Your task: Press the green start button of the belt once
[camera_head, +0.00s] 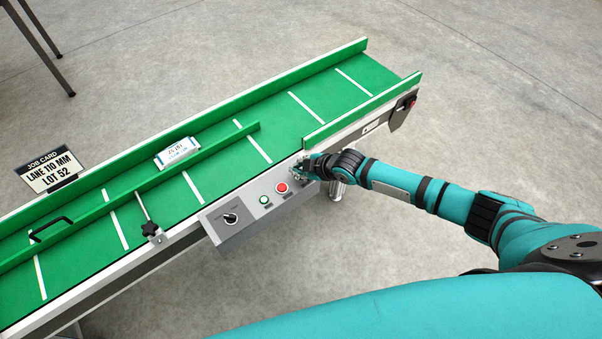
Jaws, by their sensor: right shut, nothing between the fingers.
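The green start button (264,199) sits on the grey control box (232,233) on the near side of the belt (206,183). A red button (282,187) is just right of it, and a black rotary knob (230,218) is to its left. My right gripper (298,171) is shut and empty at the right end of the control box, just beyond the red button and apart from the green one. Its fingertips are small and partly hidden in the picture. My left gripper is not in view.
A white labelled packet (177,152) lies on the belt against the green guide rail (190,165). A black clamp knob (150,229) stands left of the control box. A job card (50,171) reads "LANE 110 MM LOT 52". Floor right of the belt is clear.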

